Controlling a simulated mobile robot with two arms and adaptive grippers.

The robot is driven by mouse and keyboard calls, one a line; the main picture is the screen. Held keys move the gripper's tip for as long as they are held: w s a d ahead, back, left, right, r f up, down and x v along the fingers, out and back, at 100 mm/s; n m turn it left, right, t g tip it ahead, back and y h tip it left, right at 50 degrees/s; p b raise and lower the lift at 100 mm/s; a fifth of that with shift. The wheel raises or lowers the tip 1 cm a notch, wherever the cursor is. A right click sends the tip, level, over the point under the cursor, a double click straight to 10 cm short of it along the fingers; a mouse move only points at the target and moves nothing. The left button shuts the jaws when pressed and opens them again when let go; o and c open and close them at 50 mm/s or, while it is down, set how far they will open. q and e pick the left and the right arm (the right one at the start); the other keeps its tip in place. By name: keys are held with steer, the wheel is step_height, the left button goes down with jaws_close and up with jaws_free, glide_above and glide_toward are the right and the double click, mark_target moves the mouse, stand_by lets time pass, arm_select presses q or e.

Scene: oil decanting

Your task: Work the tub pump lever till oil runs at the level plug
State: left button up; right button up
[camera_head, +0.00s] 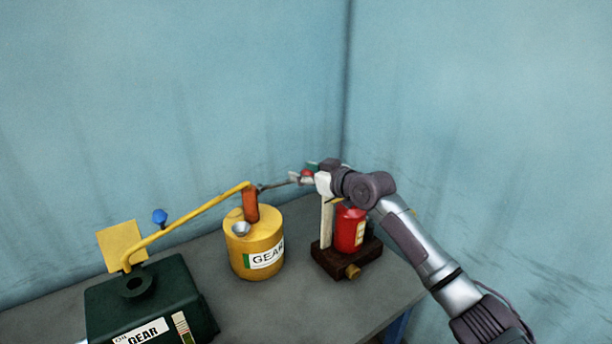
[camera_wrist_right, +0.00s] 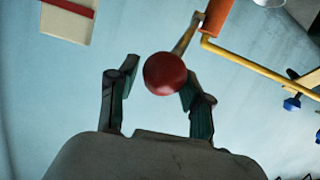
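The yellow tub (camera_head: 255,250), labelled GEAR, stands on the grey table with an orange pump (camera_head: 251,205) on top. Its lever (camera_head: 275,185) reaches right to a red ball knob (camera_wrist_right: 165,74). My right gripper (camera_wrist_right: 155,80) is open at the knob; the knob is close to the right finger, with a gap to the left finger. In the head view this gripper (camera_head: 308,174) is small and partly hidden. I cannot make out the level plug or any running oil. My left gripper is not in view.
A red container (camera_head: 349,230) stands on a dark brown block (camera_head: 328,258) with a brass knob, beside a white upright, under my right arm. The front table middle is clear.

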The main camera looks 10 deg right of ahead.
steer(key=shift+o, duration=0.6)
steer(key=shift+f, duration=0.25)
steer(key=shift+s+d, duration=0.1)
steer(key=shift+s, duration=0.1)
steer(key=v, duration=1.1)
steer(key=shift+s+r, duration=0.2)
steer(key=shift+s, duration=0.1)
steer(key=shift+f, duration=0.1)
